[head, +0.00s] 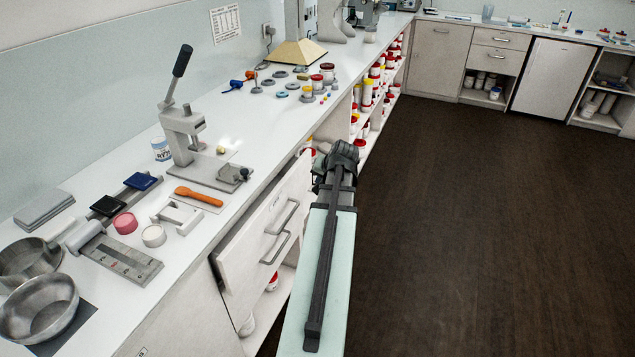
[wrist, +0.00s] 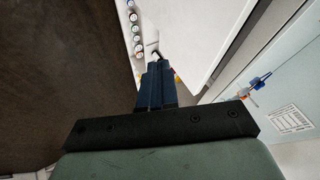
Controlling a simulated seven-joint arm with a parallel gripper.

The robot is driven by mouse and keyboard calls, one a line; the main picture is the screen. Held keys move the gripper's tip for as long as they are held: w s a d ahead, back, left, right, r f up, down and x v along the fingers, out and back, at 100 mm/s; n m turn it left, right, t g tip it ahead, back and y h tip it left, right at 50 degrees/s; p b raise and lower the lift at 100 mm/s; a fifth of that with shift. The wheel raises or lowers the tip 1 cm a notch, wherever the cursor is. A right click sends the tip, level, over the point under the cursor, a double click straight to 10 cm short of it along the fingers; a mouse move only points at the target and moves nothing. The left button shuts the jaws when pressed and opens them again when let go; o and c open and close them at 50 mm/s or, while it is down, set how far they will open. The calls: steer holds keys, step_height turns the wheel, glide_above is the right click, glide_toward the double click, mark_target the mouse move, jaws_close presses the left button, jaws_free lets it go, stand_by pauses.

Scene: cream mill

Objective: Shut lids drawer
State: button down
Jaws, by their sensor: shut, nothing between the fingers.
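I cannot read the label. My gripper (head: 320,163) is at the far end of my arm, beside the far end of this front; its fingers are mostly hidden there. In the wrist view my gripper (wrist: 155,58) is shut and empty, its dark fingers pointing toward shelf bottles. A large pale panel lies beside them; I cannot tell whether they touch it.
The counter (head: 235,160) carries a lever press (head: 183,130), metal bowls (head: 38,308) and an orange spoon (head: 198,195). Open shelves of red and white jars (head: 368,95) stand beyond the drawer. The dark floor (head: 460,220) on the right is clear.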

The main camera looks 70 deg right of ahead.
glide_toward(307, 178)
step_height(307, 178, down, 4)
steer(key=d, duration=0.2)
steer(key=shift+w+a, duration=0.25)
steer(key=shift+w, duration=0.85)
steer(key=shift+w, duration=0.1)
